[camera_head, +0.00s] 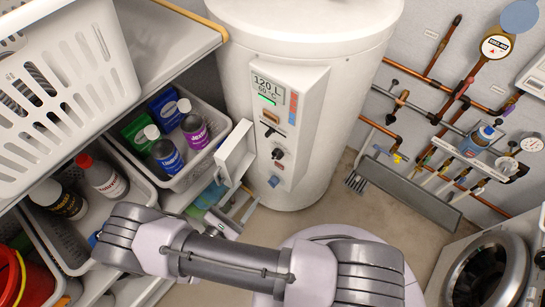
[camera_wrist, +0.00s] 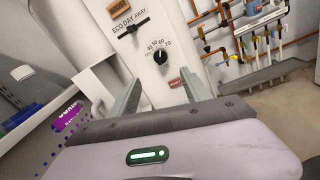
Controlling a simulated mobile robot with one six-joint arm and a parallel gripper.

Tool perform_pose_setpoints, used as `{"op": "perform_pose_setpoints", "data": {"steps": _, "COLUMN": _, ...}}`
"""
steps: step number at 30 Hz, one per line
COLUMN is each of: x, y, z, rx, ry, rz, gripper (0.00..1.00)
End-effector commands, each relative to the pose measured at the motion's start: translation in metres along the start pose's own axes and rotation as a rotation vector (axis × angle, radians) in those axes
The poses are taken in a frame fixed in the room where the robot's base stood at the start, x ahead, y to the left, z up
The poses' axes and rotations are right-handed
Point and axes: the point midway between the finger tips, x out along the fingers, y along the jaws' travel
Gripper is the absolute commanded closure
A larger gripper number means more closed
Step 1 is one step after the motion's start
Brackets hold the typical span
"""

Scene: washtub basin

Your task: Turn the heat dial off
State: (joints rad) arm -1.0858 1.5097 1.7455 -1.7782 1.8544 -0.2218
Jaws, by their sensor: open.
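The dial also shows in the head view (camera_head: 278,153), low on the panel below the display. My gripper (camera_wrist: 162,80) is open in the wrist view, with one grey finger on each side below the dial. Nothing is between the fingers, and the dial appears beyond the tips, apart from them.
A black slider (camera_wrist: 133,27) marked ECO DAY AWAY sits above the dial. A white flap (camera_head: 235,152) stands out left of the panel. A crate of bottles (camera_head: 210,160) is farther left; copper pipes (camera_head: 425,130) run along the right wall.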

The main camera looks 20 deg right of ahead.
Motion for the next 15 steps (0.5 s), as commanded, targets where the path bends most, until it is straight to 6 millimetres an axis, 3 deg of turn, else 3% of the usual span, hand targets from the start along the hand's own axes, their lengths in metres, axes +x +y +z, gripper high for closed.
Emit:
{"op": "perform_pose_setpoints", "data": {"steps": 9, "x": 0.098, "y": -0.004, "z": -0.002, "rx": 0.0, "ry": -0.001, "rz": -0.011, "gripper": 0.44}}
{"op": "perform_pose_setpoints", "data": {"steps": 15, "x": 0.139, "y": -0.003, "z": -0.001, "rx": 0.0, "ry": 0.0, "rz": -0.008, "gripper": 0.44}}
